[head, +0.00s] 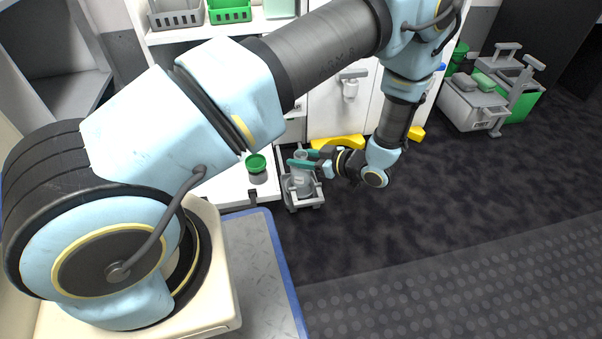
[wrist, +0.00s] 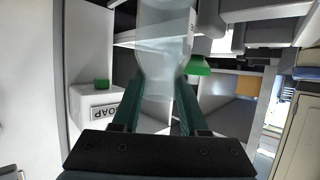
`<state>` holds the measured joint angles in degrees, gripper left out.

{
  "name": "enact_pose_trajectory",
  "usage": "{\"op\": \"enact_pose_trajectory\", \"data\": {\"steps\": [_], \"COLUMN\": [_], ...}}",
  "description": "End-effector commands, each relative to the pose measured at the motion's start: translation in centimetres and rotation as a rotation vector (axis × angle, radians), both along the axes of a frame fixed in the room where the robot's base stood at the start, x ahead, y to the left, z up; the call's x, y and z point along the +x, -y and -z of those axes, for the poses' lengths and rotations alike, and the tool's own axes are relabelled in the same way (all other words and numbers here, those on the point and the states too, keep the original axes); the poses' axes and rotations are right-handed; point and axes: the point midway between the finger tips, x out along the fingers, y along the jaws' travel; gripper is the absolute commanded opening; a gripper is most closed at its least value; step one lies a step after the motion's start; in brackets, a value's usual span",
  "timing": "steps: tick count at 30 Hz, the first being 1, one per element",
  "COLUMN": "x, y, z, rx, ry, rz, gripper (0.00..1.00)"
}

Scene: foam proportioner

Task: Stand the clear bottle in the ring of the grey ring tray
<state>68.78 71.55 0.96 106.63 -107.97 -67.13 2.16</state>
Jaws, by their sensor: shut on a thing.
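The clear bottle (head: 300,180) is between the green fingers of my gripper (head: 303,162), which are shut on it near its upper part. It looks roughly upright in the head view. In the wrist view the bottle (wrist: 163,45) fills the space ahead of the fingers (wrist: 158,105). A grey frame-like holder, apparently the grey ring tray (head: 304,201), shows just below and around the bottle's lower end. The bottle hides its ring, and I cannot tell whether the bottle's base is inside it or above it.
A green-lidded jar (head: 257,164) stands on the white surface (head: 228,186) left of the bottle. A white box marked SOAP (wrist: 97,107) shows in the wrist view. White cabinets with yellow feet (head: 340,142) stand behind. Dark floor (head: 400,220) is clear to the right.

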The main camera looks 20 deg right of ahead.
Motion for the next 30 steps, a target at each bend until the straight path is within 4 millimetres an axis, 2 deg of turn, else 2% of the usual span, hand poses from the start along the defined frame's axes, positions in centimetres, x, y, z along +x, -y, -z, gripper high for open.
{"op": "enact_pose_trajectory", "data": {"steps": [3,7,23,24,30], "x": [0.0,0.0,0.0,0.0,0.0], "y": [-0.1,0.0,-0.1,-0.1,0.0], "z": [2.3,4.2,4.9,4.9,4.9], "rx": [0.002,0.001,0.0,0.0,0.0], "ry": [0.0,-0.001,0.0,0.0,0.0], "rz": [0.001,0.0,-0.001,-0.001,0.0], "gripper": [0.0,0.0,0.0,0.44,0.67]}}
